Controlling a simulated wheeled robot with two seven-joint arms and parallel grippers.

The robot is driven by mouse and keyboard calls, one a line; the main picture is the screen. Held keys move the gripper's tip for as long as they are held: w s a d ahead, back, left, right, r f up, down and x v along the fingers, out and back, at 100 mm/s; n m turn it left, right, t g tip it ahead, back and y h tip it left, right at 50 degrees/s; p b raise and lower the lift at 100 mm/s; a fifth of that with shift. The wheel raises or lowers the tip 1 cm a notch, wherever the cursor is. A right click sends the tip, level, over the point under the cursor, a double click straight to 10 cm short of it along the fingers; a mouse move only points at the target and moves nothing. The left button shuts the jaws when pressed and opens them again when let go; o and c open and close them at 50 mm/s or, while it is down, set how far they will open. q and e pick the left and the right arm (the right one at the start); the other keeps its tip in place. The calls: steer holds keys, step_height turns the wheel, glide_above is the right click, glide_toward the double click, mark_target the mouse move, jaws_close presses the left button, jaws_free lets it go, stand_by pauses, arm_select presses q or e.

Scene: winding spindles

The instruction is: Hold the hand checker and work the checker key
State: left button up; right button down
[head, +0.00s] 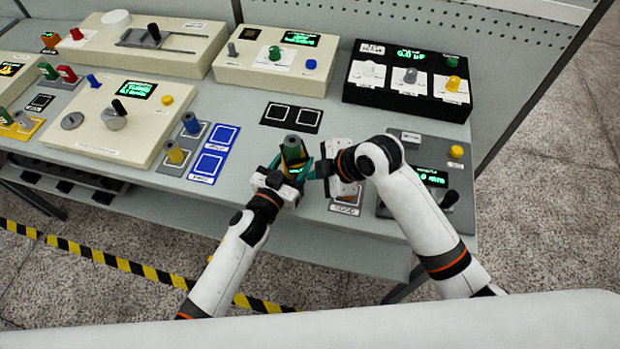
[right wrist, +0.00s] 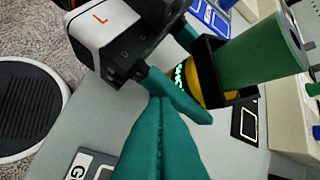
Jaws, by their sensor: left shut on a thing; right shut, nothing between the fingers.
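The hand checker (head: 293,167) shows as a small yellow and black device with a green lit display in the head view. It shows closer in the right wrist view (right wrist: 206,84). A green spindle (right wrist: 262,52) stands in its black holder; its grey top (head: 292,142) shows in the head view. My left gripper (head: 297,175) is shut on the checker from the near side. My right gripper (head: 317,171) is shut and empty, just right of the checker. Its teal fingertips (right wrist: 160,108) come close to the left fingers; I cannot tell if they touch. I cannot make out the checker key.
A dark panel with a yellow knob (head: 456,151) and lever is at the right. A black meter box (head: 352,95) stands behind it. A black two-square pad (head: 270,124) lies behind the checker.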

arm_select(q)
steer(key=shift+a+f, duration=0.1)
steer(key=shift+a, duration=0.05)
arm_select(e)
steer(key=shift+s+v, duration=0.2)
steer(key=shift+v, duration=1.2)
steer(key=shift+d+f, duration=0.15)
steer(key=shift+f, duration=0.1)
arm_select(q)
steer(key=o, duration=1.2)
